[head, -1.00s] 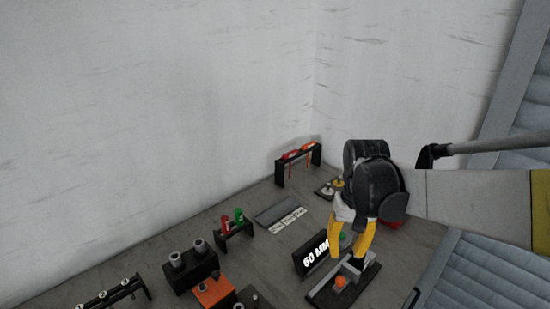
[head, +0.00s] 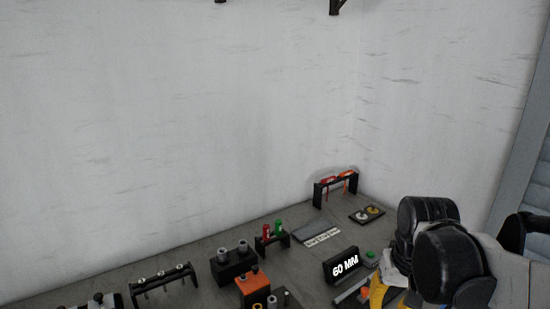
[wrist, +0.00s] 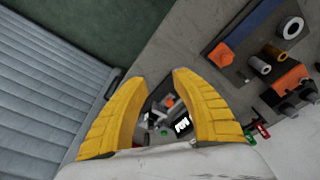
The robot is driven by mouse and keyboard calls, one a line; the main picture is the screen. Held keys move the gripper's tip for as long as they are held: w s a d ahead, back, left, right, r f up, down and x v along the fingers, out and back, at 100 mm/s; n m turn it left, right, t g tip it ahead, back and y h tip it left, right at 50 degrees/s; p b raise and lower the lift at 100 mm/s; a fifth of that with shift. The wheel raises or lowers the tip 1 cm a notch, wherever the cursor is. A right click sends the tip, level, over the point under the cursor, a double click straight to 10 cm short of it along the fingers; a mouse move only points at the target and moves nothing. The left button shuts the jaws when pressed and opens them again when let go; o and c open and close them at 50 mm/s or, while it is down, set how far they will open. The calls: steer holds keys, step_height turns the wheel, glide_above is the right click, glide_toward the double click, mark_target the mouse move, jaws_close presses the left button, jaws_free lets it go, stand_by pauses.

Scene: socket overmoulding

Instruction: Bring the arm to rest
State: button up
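My gripper (head: 386,291) is at the lower right of the head view, mostly hidden behind my black wrist joint. In the wrist view my gripper (wrist: 159,78) shows two yellow fingers with a clear gap between the tips. I see nothing held between them. Through the gap, lower down, the 60 MM display (wrist: 182,124) shows. In the head view the black 60 MM display (head: 342,266) stands to the left of my gripper.
The grey bench (head: 205,245) carries racks and blocks. A black rack with orange-handled tools (head: 335,184) stands at the back. A grey shutter (wrist: 50,85) is beside the bench.

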steer(key=s+a+r+n+t, duration=0.1)
steer(key=s+a+r+t, duration=0.1)
steer(key=s+a+t, duration=0.2)
steer(key=shift+s+a+n+t, duration=0.4)
steer(key=shift+s+t, duration=0.4)
steer(key=shift+s, duration=0.85)
